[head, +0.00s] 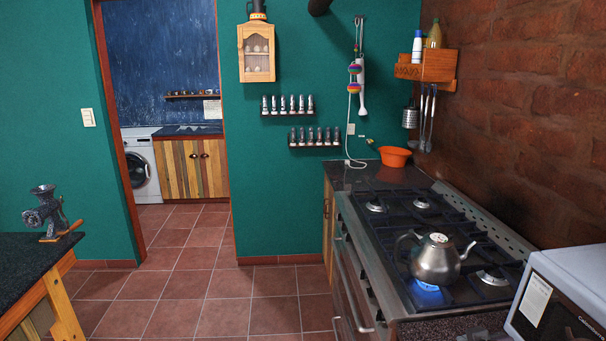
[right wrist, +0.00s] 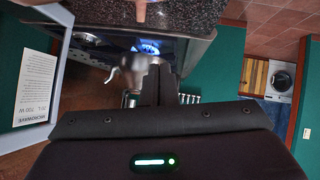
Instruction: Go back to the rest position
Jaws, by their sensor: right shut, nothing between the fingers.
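My right gripper (right wrist: 160,75) shows in the right wrist view as dark fingers reaching up from its black body. They are together with nothing between them. A steel kettle (head: 436,259) stands on the front burner of the stove, over a lit blue flame (head: 428,288). The kettle also shows in the right wrist view (right wrist: 128,74), close beside the fingers in the picture; I cannot tell the exact gap. My left gripper is in neither view.
The black stove (head: 405,225) runs along the brick wall. A microwave (head: 565,295) is at the lower right. An orange bowl (head: 394,156) sits on the far counter. A dark-topped table (head: 30,262) with a metal grinder (head: 48,212) is at left. The tiled floor (head: 215,300) between is clear.

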